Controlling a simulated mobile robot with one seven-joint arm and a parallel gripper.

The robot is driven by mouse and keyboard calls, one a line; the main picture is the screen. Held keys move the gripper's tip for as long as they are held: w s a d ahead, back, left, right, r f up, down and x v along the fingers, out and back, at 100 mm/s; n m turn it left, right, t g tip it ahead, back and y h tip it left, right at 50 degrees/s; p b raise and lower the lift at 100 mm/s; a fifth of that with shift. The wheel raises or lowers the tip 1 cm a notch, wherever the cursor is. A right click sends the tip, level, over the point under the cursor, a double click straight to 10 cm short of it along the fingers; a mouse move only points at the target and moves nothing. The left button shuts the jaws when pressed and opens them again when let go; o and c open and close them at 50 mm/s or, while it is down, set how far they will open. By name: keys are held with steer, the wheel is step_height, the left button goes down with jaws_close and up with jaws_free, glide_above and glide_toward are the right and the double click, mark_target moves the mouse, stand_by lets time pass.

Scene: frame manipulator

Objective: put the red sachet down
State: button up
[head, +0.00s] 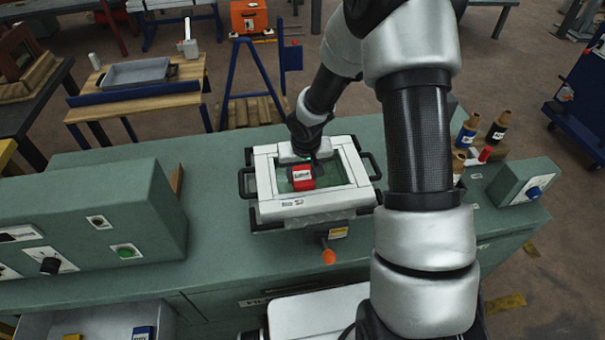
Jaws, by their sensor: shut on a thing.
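The red sachet (301,180), with a white label patch and a dark side, is inside the opening of the white frame (278,207) on the green bench. My gripper (309,163) reaches down over the frame's far side and is shut on the sachet. The arm comes in from the upper right. The fingers are small and partly hidden, and I cannot tell whether the sachet touches the surface below it.
The frame has dark handles at its sides. An orange knob (328,257) sticks out in front. A green control box (93,215) stands left, a smaller one (524,184) right. Several bottles (467,131) stand at right. Bare bench (215,150) shows behind the frame.

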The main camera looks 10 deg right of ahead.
steer(key=shift+f, duration=0.2)
steer(key=o, duration=1)
steer(key=shift+r, duration=0.1)
steer(key=shift+o, duration=0.2)
steer(key=shift+r, duration=0.1)
